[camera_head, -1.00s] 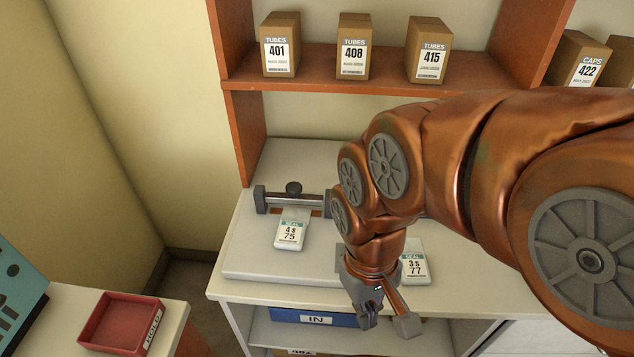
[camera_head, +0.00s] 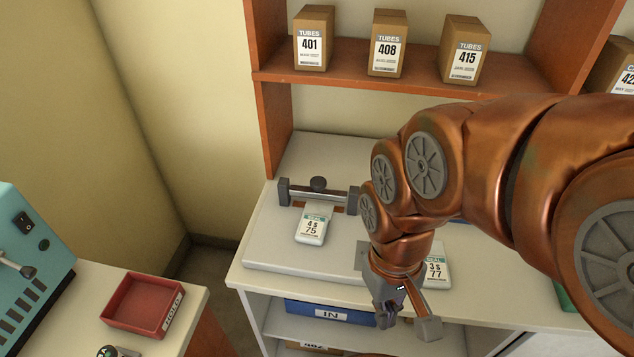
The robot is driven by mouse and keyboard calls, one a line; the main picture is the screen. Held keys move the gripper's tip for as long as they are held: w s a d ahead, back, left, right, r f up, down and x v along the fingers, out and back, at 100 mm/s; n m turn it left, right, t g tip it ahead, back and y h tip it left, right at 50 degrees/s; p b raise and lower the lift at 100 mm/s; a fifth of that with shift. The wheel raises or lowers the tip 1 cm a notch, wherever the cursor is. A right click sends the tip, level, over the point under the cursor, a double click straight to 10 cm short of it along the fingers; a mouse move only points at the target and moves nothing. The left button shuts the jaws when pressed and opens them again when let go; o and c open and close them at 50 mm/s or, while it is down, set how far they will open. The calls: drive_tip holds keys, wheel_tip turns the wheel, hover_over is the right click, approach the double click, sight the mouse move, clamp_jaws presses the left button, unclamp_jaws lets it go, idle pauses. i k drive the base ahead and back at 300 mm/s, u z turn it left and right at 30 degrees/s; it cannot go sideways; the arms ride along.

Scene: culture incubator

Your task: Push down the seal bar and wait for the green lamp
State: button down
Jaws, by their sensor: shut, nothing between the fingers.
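The seal bar (camera_head: 333,194) is a metal bar between two dark end blocks with a round dark knob (camera_head: 319,184) on top, on a pale base plate (camera_head: 275,248) on the counter. A white pouch labelled "SEAL 4 s 75" (camera_head: 311,228) lies at the bar with its upper end at it. A second pouch labelled "3 s 77" (camera_head: 437,271) is partly hidden behind my arm. My gripper (camera_head: 408,326) is shut and empty, in front of the counter's front edge, right of and nearer than the bar. I cannot make out a lamp; my arm hides part of the counter.
Boxes of tubes 401 (camera_head: 314,38), 408 (camera_head: 387,43) and 415 (camera_head: 464,49) stand on the shelf above. A blue IN tray (camera_head: 327,313) sits under the counter. A red HOLD tray (camera_head: 144,304) and a teal machine (camera_head: 32,270) are at left.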

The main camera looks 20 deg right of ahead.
sight(316, 189)
drive_tip(key=u, duration=1.05)
drive_tip(key=k, duration=0.7)
drive_tip(key=u, duration=1)
